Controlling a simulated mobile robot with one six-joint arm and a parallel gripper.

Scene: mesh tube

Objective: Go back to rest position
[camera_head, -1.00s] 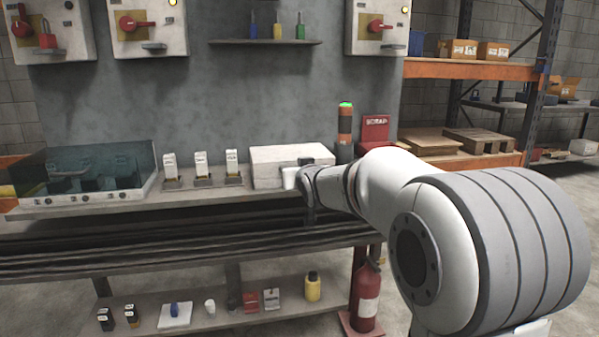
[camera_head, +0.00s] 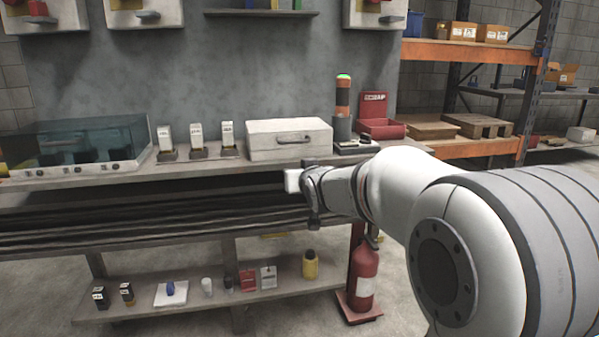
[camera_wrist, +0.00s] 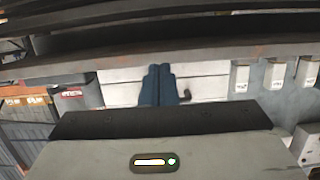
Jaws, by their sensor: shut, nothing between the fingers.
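My gripper (camera_head: 314,192) is in front of the workbench's front edge, below and to the right of the white box (camera_head: 289,139) in the head view. In the wrist view its two dark blue fingers (camera_wrist: 159,71) are pressed together with nothing between them. Behind them in that view is the white box (camera_wrist: 122,88) with a dark handle (camera_wrist: 183,96); the fingers hide part of it. The box stands on the bench (camera_head: 100,179), and I see no contact between it and my gripper. My white and grey arm fills the right of the head view.
On the bench stand a glass-covered case (camera_head: 78,146), several white upright items (camera_head: 196,140), a signal light (camera_head: 343,100) and a red scrap bin (camera_head: 379,127). A red fire extinguisher (camera_head: 364,276) stands below my arm. A lower shelf (camera_head: 196,303) holds small items.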

